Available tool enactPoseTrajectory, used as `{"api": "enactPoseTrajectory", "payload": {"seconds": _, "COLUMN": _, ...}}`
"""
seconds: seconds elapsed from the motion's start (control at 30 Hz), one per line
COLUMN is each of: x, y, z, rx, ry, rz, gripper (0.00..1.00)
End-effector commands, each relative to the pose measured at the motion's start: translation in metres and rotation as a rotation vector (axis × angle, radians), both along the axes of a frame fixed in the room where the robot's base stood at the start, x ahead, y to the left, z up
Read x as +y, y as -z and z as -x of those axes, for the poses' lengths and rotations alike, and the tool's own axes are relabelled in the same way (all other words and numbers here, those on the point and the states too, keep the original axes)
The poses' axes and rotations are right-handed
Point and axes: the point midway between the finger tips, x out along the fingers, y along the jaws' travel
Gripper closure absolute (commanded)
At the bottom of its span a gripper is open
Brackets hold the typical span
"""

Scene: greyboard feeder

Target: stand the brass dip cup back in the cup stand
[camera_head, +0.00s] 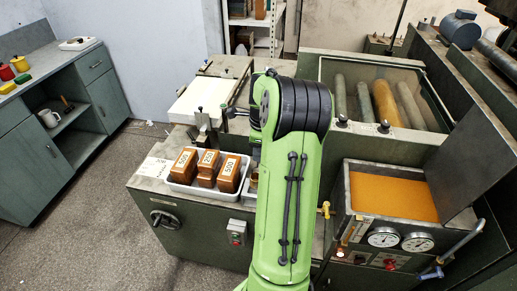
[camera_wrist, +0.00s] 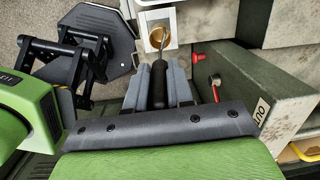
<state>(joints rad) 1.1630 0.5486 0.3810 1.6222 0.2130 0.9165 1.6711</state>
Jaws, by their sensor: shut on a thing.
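In the wrist view, my gripper (camera_wrist: 158,75) has its grey fingers closed on the black handle of the dip cup. The brass bowl of the dip cup (camera_wrist: 157,38) shows beyond the fingertips, at the end of a thin shaft. The bowl lines up with the square opening of a pale holder, which looks like the cup stand (camera_wrist: 144,38). I cannot tell whether the bowl is inside the opening or above it. In the head view, my green arm hides the gripper and most of this spot, just right of the white tray.
A white tray (camera_head: 245,176) holds several brown blocks labelled with numbers (camera_head: 207,167). A white sheet stack (camera_head: 203,98) lies behind it. Right of my arm are an orange-filled trough (camera_head: 394,196), gauges and a brass valve (camera_head: 325,210).

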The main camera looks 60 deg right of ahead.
Motion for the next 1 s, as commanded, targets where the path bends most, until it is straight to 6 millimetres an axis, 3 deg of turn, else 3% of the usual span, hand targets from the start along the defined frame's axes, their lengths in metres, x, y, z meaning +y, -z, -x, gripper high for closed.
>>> {"api": "enactPoseTrajectory", "payload": {"seconds": 0.7, "x": 0.000, "y": 0.068, "z": 0.000, "rx": 0.000, "ry": -0.002, "rz": -0.001, "gripper": 1.00}}
{"api": "enactPoseTrajectory", "payload": {"seconds": 1.0, "x": 0.000, "y": 0.071, "z": 0.000, "rx": 0.000, "ry": -0.001, "rz": 0.000, "gripper": 1.00}}
